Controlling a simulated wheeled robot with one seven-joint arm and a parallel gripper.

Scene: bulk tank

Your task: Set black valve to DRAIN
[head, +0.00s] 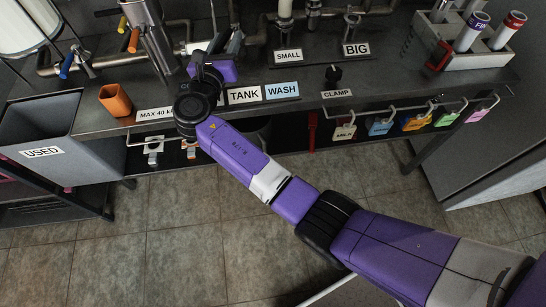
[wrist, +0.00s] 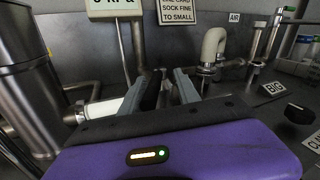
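I cannot make out a black valve handle or a DRAIN mark for certain in either view. My gripper (head: 226,40) is above the back of the steel bench, by the pipework behind the TANK label. In the wrist view, its two grey fingers with black pads (wrist: 163,78) stand a little apart, pointing at the pipes and the back wall. I see nothing clearly held between them. The gripper and the purple wrist hide part of the pipework. A black knob (head: 333,73) sits on the bench above the CLAMP label, right of my gripper.
Blue (head: 67,65), orange (head: 133,40) and yellow (head: 122,22) valve handles are on the left. A steel vessel (wrist: 28,80) stands close left of my gripper. An orange cup (head: 115,100) and the USED bin (head: 45,125) are at left. A tube rack (head: 465,50) stands at right.

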